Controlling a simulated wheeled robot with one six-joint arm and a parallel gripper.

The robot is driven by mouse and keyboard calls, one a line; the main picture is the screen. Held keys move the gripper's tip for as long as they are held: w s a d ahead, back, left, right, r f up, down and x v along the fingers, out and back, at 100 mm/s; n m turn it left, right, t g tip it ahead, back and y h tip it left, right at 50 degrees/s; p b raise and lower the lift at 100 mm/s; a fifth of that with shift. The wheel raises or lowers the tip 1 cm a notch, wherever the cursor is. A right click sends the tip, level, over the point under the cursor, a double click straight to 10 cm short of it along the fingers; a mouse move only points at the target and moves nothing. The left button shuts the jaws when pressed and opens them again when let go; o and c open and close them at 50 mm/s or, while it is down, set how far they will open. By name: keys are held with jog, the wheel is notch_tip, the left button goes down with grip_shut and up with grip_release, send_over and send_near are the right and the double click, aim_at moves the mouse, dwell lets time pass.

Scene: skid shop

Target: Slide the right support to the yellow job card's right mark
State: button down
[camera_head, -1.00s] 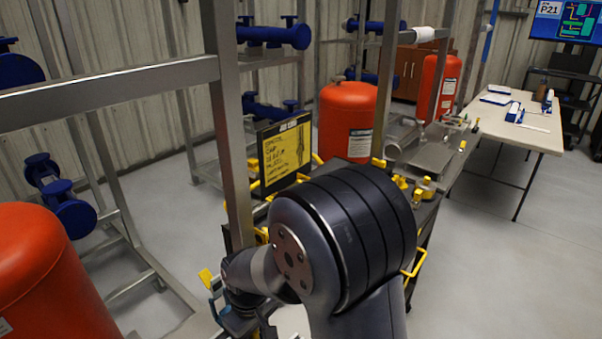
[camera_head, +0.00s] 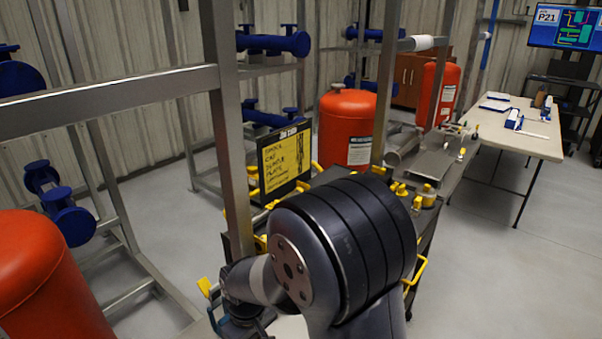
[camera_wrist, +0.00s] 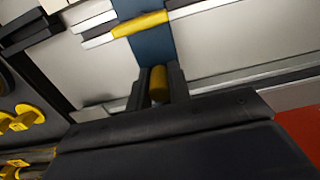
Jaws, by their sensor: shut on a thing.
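The yellow job card (camera_head: 287,160) stands upright in a black frame beyond my arm in the head view. Its marks are too small to make out. In the wrist view, my gripper (camera_wrist: 159,82) is shut on a small yellow knob (camera_wrist: 158,85). Beyond the knob a blue strip (camera_wrist: 155,45) runs over a pale metal surface, with a yellow bar (camera_wrist: 140,24) across it. I cannot tell for sure that the knob and strip belong to the right support. In the head view my arm hides most of the work area, and the fingertips are not clear.
A steel frame post (camera_head: 225,125) rises close beside my arm. An orange tank (camera_head: 346,122) stands behind the job card, and another (camera_head: 45,280) is at the lower left. A dark cart with yellow handles (camera_head: 418,270) is right of my arm. Open floor lies at the right.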

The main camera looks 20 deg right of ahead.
jog(key=shift+s+a, duration=0.5)
jog(key=shift+a, duration=0.25)
jog(key=shift+s+a, duration=0.45)
jog(key=shift+a, duration=0.25)
jog(key=shift+s+a, duration=0.5)
jog(key=shift+a, duration=0.2)
jog(key=shift+s+a, duration=0.5)
jog(key=shift+a, duration=0.3)
jog(key=shift+s+a, duration=0.5)
jog(key=shift+a, duration=0.2)
jog(key=shift+s+a, duration=0.45)
jog(key=shift+a, duration=0.2)
jog(key=shift+s+a, duration=0.1)
jog(key=shift+a, duration=0.05)
jog(key=shift+s+a, duration=0.45)
jog(key=shift+a, duration=0.15)
jog(key=shift+s+a, duration=0.4)
jog(key=shift+a, duration=0.2)
